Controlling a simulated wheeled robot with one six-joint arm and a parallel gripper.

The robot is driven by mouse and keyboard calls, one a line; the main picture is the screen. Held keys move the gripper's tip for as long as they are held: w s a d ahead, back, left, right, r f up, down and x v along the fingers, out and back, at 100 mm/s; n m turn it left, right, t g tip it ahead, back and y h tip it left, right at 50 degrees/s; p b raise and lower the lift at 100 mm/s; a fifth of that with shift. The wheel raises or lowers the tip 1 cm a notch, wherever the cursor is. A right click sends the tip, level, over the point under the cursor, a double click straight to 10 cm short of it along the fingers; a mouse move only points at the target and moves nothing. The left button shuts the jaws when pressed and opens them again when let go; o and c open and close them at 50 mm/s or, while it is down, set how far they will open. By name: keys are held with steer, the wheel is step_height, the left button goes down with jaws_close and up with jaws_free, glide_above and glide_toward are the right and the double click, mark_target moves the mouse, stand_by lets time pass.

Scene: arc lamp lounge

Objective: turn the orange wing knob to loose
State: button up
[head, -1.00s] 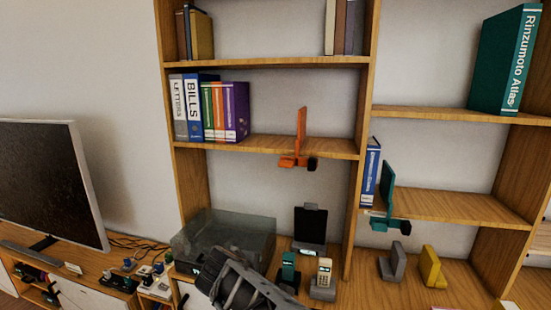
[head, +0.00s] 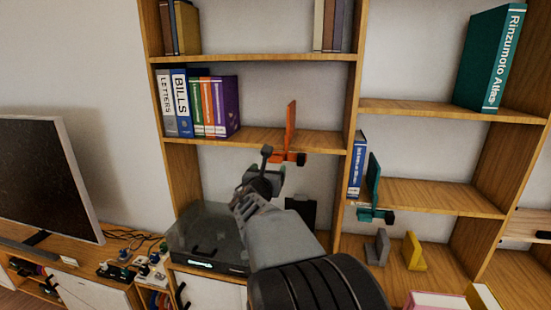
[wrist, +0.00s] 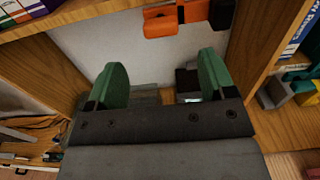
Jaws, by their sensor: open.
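An orange clamp-on bookend (head: 290,125) stands at the front edge of the middle shelf, its upright plate above the board. Its orange clamp body and a black end piece (head: 301,159) sit at the board's edge. In the wrist view the orange clamp (wrist: 160,22) is at the top, with the black piece (wrist: 222,13) at its right. I cannot make out the wing knob's own shape or its angle. My gripper (head: 272,163) is just below and left of the clamp in the head view. In the wrist view my gripper (wrist: 163,78) is open and empty, its green-padded fingers short of the clamp.
A similar teal bookend (head: 374,185) is clamped to the lower right shelf. A wooden upright (head: 346,180) runs close to the right of the orange clamp. A dark glass-like box (head: 205,235) sits below left. Binders (head: 205,105) stand on the same shelf.

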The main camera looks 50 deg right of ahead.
mark_target(274, 161)
steer(key=p+x, duration=0.2)
steer(key=x, duration=0.7)
steer(key=shift+w+d, duration=0.15)
steer(key=shift+d, duration=0.2)
steer(key=shift+c, duration=0.4)
steer(key=c, duration=0.9)
steer(key=shift+o, duration=0.2)
steer(key=shift+f, duration=0.1)
